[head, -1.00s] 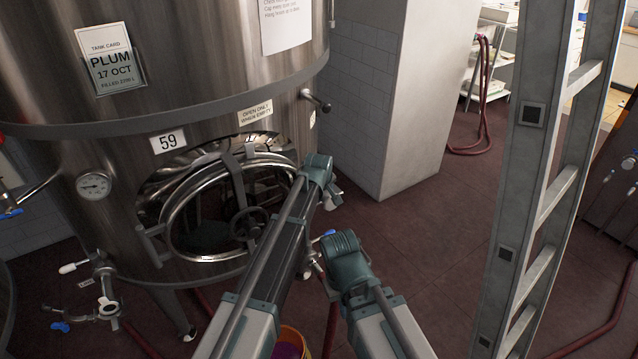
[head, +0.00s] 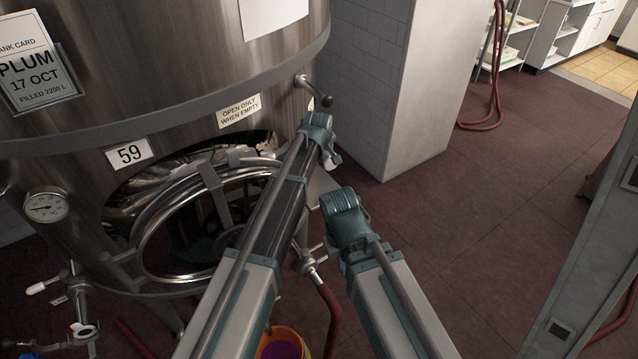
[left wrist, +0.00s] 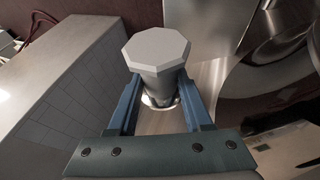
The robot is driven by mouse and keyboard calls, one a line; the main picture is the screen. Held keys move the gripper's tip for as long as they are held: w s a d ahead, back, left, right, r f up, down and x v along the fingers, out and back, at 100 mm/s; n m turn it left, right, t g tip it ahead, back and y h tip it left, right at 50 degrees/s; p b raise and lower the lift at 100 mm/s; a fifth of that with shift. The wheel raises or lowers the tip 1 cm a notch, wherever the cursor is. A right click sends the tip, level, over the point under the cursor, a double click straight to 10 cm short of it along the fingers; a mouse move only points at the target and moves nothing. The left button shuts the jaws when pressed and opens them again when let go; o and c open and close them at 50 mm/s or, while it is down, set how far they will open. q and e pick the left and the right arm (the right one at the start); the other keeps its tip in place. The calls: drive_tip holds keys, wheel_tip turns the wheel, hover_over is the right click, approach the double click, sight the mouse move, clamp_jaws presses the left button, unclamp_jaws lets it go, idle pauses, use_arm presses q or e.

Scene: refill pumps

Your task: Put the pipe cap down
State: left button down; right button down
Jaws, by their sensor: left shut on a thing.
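The pipe cap (left wrist: 157,50) is a pale grey piece with an eight-sided top. In the left wrist view it sits between the two blue fingers of my left gripper (left wrist: 157,105), which is shut on it. In the head view my left arm reaches toward the front of the steel tank, and its wrist hides most of the gripper and the cap.
The steel tank (head: 165,75), with a round hatch (head: 140,245) and a lever handle (head: 314,90), stands close at the left. A valve (head: 310,262) with a red hose is low beside my arms. A white tiled pillar (head: 400,90) stands behind.

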use_arm(q)
drive_tip(key=shift+f+b, duration=3.05)
drive_tip(key=shift+f, duration=0.15)
wheel_tip(320, 180, down, 4)
drive_tip(key=b, duration=0.3)
drive_tip(key=shift+r+b, duration=0.2)
drive_tip(key=shift+b, duration=0.15)
drive_tip(key=shift+f, duration=0.15)
drive_tip(key=shift+c, duration=1.6)
unclamp_jaws()
